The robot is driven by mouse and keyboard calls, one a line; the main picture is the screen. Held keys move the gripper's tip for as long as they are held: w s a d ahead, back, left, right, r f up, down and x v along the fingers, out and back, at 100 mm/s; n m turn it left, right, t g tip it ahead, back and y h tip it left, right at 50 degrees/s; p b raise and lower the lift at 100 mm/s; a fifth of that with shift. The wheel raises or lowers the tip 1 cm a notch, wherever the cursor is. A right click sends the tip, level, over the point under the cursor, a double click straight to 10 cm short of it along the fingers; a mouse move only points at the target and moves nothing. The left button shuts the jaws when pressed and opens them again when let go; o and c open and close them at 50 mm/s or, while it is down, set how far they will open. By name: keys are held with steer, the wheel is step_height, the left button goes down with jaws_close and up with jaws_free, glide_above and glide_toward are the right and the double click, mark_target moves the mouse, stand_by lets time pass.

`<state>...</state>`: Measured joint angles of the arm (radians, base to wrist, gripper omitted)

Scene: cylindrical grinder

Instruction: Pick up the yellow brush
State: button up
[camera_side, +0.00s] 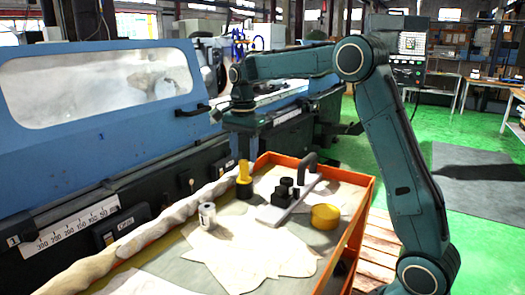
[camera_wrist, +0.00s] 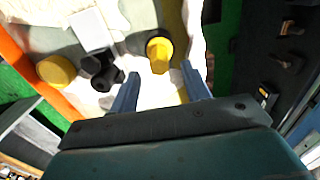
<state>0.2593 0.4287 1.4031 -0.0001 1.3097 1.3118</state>
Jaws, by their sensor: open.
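The yellow brush (camera_side: 244,180) stands upright in the orange-rimmed tray, near its left side, in the side view. In the wrist view, the yellow brush (camera_wrist: 159,50) appears just beyond the fingertips, roughly centred between them. My gripper (camera_side: 243,152) points down and is above the brush in the side view. In the wrist view my gripper (camera_wrist: 160,72) shows two spread bluish fingers with nothing held between them. The brush's lower part is hard to make out in the wrist view.
A silver can (camera_side: 207,216) stands left of the brush. A grey plate with black blocks and a dark handle (camera_side: 285,197) lies to its right, then a round yellow tin (camera_side: 325,216). Pale cloths (camera_side: 245,252) cover much of the tray. The blue grinder (camera_side: 100,100) stands behind it.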

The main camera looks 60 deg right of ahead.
mark_target(244, 161)
steer(key=shift+a+f, duration=0.1)
steer(key=shift+f, duration=2.5)
jaws_close()
steer(key=shift+r, duration=0.2)
step_height(244, 161, up, 20)
steer(key=shift+f, duration=0.2)
